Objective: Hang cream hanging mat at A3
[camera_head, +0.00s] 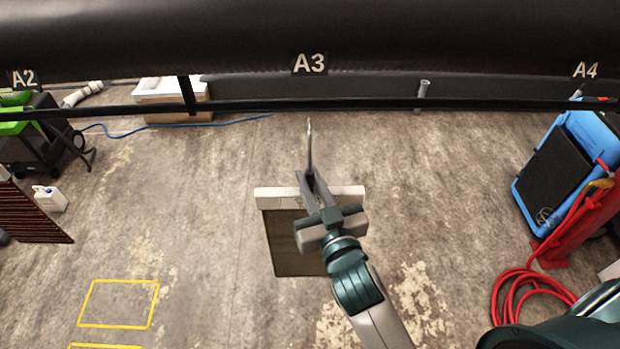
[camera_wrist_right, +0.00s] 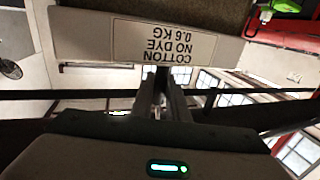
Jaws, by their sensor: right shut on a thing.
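The hanging mat (camera_head: 285,248) has a cream header bar (camera_head: 275,198) and a greyish-brown panel below it. A thin metal hook (camera_head: 309,138) rises above the bar. My right gripper (camera_head: 314,187) is shut on the mat at the middle of its header. In the right wrist view the header's label (camera_wrist_right: 152,45) reads "COTTON NO DYE 0.6 KG", with the fingers (camera_wrist_right: 160,90) against its edge. The A3 sign (camera_head: 310,64) is on a large black cylinder above a thin black rail (camera_head: 350,104). The hook tip appears just below the rail in the picture; their depth gap is unclear. My left gripper is out of view.
Signs A2 (camera_head: 23,79) and A4 (camera_head: 586,70) flank A3. A blue-framed panel (camera_head: 560,160), a red stand (camera_head: 580,225) and a coiled red hose (camera_head: 530,295) are at right. Floor between is mostly clear.

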